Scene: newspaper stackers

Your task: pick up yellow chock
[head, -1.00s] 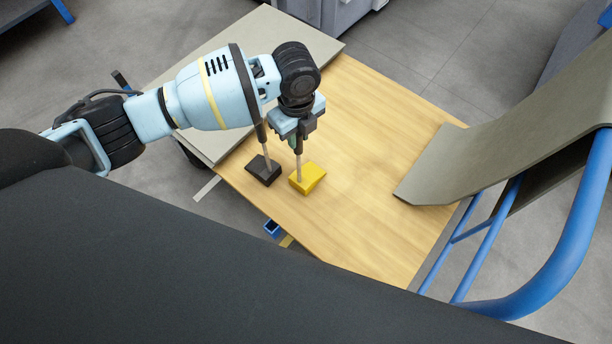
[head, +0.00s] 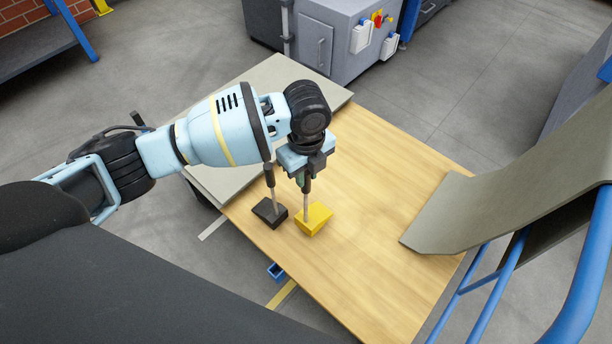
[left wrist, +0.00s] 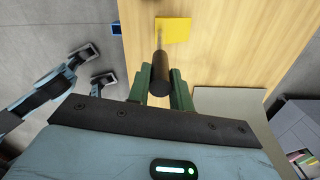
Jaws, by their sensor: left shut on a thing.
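The yellow chock (head: 316,220) is a wedge block with an upright rod and a dark grip on top. It is at the wooden board (head: 375,290), close beside a black chock (head: 267,213) that has a similar rod. My left gripper (head: 306,178) is above the yellow chock, shut on its handle. In the left wrist view, the green fingers (left wrist: 160,92) stand on both sides of the dark grip, and the yellow block (left wrist: 173,30) is beyond it over the wood. I cannot tell whether the block touches the board.
A grey-green curved panel (head: 465,205) and blue tube frame (head: 575,290) stand right of the board. A grey flat plate (head: 225,170) adjoins its far left side. Grey cabinets (head: 335,45) stand behind. The board's middle is clear.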

